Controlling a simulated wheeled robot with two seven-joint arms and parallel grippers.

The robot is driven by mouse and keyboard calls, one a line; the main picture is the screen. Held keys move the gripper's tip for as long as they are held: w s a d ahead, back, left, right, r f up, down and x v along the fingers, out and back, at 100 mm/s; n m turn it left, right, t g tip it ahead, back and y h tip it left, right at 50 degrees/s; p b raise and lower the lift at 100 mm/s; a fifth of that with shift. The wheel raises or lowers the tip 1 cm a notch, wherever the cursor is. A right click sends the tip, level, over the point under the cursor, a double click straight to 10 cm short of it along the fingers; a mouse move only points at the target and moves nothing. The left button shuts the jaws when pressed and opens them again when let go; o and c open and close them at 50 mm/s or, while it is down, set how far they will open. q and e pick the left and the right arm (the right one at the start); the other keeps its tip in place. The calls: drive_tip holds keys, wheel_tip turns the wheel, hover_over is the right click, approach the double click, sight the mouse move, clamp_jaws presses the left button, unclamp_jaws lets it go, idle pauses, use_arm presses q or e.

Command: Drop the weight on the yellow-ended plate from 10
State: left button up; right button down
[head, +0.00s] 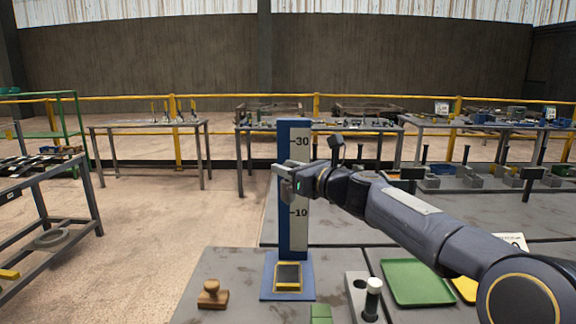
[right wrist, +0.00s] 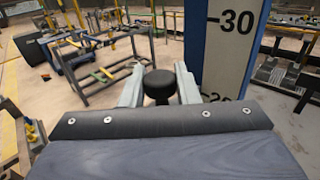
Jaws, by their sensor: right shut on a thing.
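The blue drop stand (head: 284,200) stands upright with a pale scale marked 10 and 30; its scale also shows in the right wrist view (right wrist: 228,62). At its foot lies a dark plate with yellow ends (head: 288,276). My right gripper (head: 284,180) is beside the scale, above the 10 mark and roughly midway to 30. It is shut on a black round-topped weight (right wrist: 160,86), seen between the fingers in the right wrist view. In the head view the weight cannot be made out clearly. My left gripper is not in view.
A wooden stamp-shaped piece (head: 212,296) sits left of the stand. To the right are a grey block (head: 355,297) with a white-topped peg (head: 372,300), and a green tray (head: 416,284). A green block (head: 320,313) is in front.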

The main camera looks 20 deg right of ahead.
wheel_tip(320, 180, down, 10)
drive_tip(key=b, duration=0.7)
drive_tip(key=shift+f, duration=0.2)
drive_tip(key=c, duration=1.1)
unclamp_jaws()
drive_tip(key=shift+c, duration=0.2)
drive_tip(key=shift+s, duration=0.1)
drive_tip(key=v, duration=0.7)
drive_tip(key=shift+s+d, duration=0.15)
drive_tip(key=shift+s, duration=0.2)
